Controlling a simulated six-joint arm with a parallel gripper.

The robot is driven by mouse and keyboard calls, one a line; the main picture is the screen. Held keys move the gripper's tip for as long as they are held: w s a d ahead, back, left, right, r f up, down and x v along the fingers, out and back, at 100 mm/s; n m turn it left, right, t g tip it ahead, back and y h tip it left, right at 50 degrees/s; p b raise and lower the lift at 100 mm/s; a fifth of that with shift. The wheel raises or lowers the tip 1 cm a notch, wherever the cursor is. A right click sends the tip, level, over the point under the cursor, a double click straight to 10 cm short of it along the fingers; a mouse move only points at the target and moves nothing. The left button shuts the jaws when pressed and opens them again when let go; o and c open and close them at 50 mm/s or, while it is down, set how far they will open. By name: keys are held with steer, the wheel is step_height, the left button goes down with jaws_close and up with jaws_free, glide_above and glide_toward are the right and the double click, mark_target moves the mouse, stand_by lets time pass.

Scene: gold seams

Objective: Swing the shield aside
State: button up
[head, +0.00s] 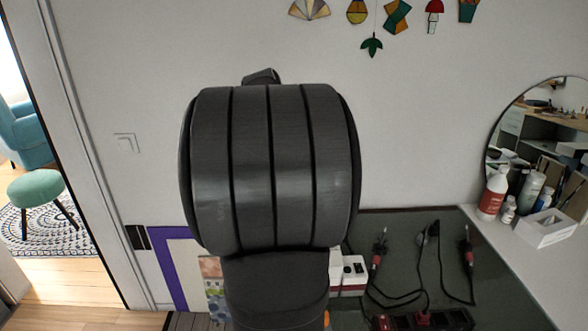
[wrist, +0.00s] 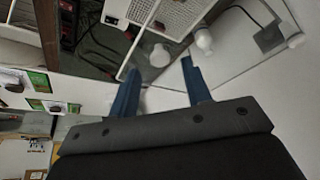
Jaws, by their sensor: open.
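My gripper (wrist: 161,68) shows in the wrist view with two blue fingers spread apart and nothing between them. In the head view my own dark arm links fill the middle and hide the gripper and what lies behind them. I cannot pick out the shield for certain. In the wrist view a pale, flat, pane-like area (wrist: 236,62) with a thin edge lies to the right of the fingers; I cannot tell whether it is the shield. No contact with it is visible.
A dark bench mat (head: 395,225) holds several red-handled leads and cables (head: 378,250). A white-and-red box (head: 350,275) stands beside my arm. Bottles (head: 492,195) and a white open box (head: 545,228) stand at right by a round mirror (head: 545,105). The wrist view shows a white grille (wrist: 188,16).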

steer(key=shift+x, duration=1.25)
jaws_close()
